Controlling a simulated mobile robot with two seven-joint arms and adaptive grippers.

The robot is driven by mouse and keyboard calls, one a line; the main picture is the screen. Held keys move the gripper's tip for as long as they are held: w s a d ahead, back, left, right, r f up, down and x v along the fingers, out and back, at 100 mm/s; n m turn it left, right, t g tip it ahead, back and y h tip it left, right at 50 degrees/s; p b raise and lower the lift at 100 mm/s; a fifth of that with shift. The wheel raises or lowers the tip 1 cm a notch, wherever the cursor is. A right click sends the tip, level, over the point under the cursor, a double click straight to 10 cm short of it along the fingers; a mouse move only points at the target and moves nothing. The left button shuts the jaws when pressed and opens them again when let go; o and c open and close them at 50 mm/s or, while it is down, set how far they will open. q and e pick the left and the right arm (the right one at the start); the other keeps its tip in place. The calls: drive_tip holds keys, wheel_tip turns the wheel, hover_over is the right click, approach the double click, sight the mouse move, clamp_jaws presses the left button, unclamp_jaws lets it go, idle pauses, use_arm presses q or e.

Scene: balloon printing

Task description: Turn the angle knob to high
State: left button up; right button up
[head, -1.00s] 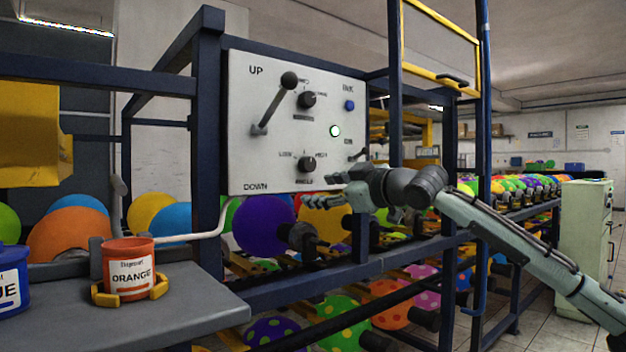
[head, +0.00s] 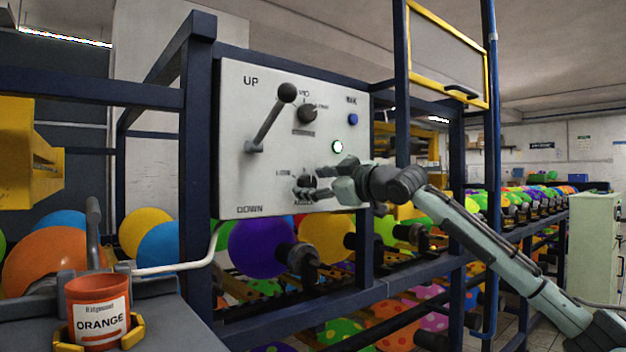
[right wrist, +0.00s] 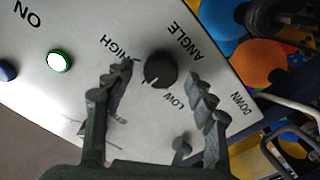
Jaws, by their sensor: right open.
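The black round angle knob (right wrist: 160,68) is on the white control panel (head: 235,100), with the words ANGLE, HIGH and LOW around it in the right wrist view. A pale mark on its rim faces between LOW and HIGH. In the head view the knob is partly hidden by my right gripper (head: 314,188), which has come in from the right. In the wrist view my right gripper (right wrist: 161,74) is open, with one finger on each side of the knob. I cannot tell whether the fingers touch it. My left gripper is not in view.
Above on the panel are another black knob (head: 308,114), a lever (head: 270,122) raised toward UP, a blue button (head: 353,118) and a lit green button (head: 338,146). An orange ink cup (head: 98,308) stands at lower left. Blue frame posts (head: 400,90) stand right of the panel.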

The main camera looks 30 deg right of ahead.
drive_tip(key=shift+w, duration=0.3)
drive_tip(key=c, duration=1.2)
drive_tip(key=shift+o, duration=0.2)
